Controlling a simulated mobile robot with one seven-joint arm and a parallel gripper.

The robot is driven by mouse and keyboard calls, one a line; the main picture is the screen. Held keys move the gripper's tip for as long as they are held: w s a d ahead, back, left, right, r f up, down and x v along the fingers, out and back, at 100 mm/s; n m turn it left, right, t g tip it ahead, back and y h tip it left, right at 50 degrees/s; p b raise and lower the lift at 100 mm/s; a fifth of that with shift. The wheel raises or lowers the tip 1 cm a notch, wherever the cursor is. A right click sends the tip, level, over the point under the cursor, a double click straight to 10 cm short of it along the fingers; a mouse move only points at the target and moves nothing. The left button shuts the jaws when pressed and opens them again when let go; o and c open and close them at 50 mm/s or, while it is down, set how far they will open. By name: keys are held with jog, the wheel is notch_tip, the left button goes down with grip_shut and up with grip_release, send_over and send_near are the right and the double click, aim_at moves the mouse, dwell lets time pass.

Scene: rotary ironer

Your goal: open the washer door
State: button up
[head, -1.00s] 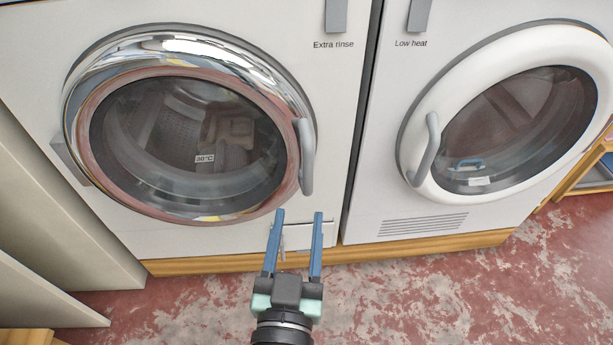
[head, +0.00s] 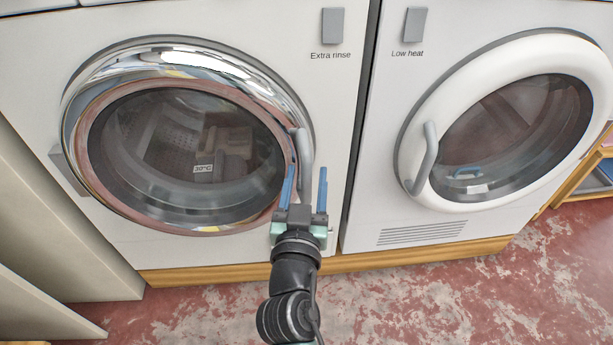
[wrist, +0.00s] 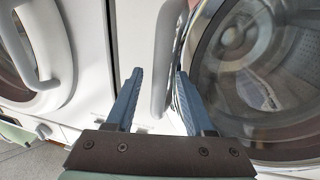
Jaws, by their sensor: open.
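The washer (head: 340,110) stands on the left, its round chrome-rimmed door (head: 180,60) shut. The door's grey bar handle (head: 306,145) is upright on the right side of the rim. My gripper (head: 305,178) is open and empty, with its two blue fingers pointing up either side of the handle's lower part in the head view. In the wrist view, the handle (wrist: 166,50) runs between the spread fingers (wrist: 158,78), closer to the right one. I cannot tell whether either finger touches it. The washer door (wrist: 265,70) fills the right of that view.
A dryer (head: 385,150) with a white-rimmed door and its own handle (head: 423,158) stands close on the right. A pale panel (head: 60,220) stands at the left. The red and grey floor (head: 430,300) in front is clear.

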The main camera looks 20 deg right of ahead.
jog(key=shift+w+d, duration=0.15)
jog(key=shift+w, duration=0.05)
grip_shut()
dwell(1.4)
